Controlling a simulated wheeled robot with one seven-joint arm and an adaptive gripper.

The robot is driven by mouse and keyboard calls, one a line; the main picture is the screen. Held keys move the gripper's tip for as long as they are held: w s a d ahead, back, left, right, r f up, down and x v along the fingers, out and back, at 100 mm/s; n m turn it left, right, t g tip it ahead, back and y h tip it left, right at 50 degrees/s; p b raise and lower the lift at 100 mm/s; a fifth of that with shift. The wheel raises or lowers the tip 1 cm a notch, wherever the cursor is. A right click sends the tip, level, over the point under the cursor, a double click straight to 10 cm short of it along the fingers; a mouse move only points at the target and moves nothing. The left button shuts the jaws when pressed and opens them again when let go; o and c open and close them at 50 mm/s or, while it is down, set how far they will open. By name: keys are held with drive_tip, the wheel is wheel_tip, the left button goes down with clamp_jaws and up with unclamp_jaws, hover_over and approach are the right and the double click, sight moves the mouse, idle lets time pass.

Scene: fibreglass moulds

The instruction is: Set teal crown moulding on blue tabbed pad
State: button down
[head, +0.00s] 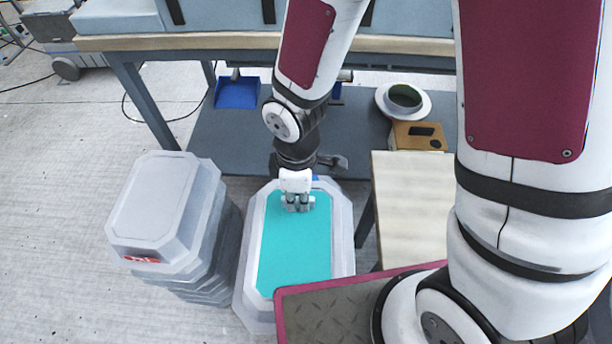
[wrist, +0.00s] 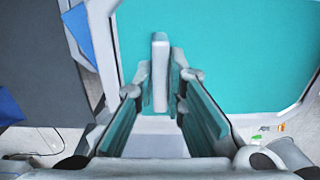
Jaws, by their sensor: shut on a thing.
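A teal panel (head: 297,245) lies inside the pale grey, cut-cornered rim of a box-like piece in the head view. It also fills much of the wrist view (wrist: 235,50). My gripper (head: 297,205) is over its far part. In the wrist view my gripper (wrist: 160,85) is shut on a pale grey upright bar (wrist: 160,70). I cannot tell whether the bar is joined to the teal panel. A blue piece with a notched top edge (head: 238,92) lies on the low grey shelf. A small blue patch (wrist: 80,32) shows beside the pale rim in the wrist view.
A stack of pale grey cut-cornered pieces (head: 160,205) with a red label stands left of the teal one. A workbench (head: 250,40) crosses the back. A pale round piece (head: 404,100) and a small wooden table (head: 412,215) are at right. The left floor is open.

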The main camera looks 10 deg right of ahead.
drive_tip(key=w+d+f+b, duration=0.2)
drive_tip(key=w+d+f, duration=0.1)
drive_tip(key=w, duration=0.8)
drive_tip(key=shift+d+f, duration=0.15)
drive_tip(key=shift+f, duration=0.65)
drive_tip(key=shift+w+f, duration=0.1)
drive_tip(key=c, duration=1.9)
unclamp_jaws()
drive_tip(key=shift+o, duration=1.2)
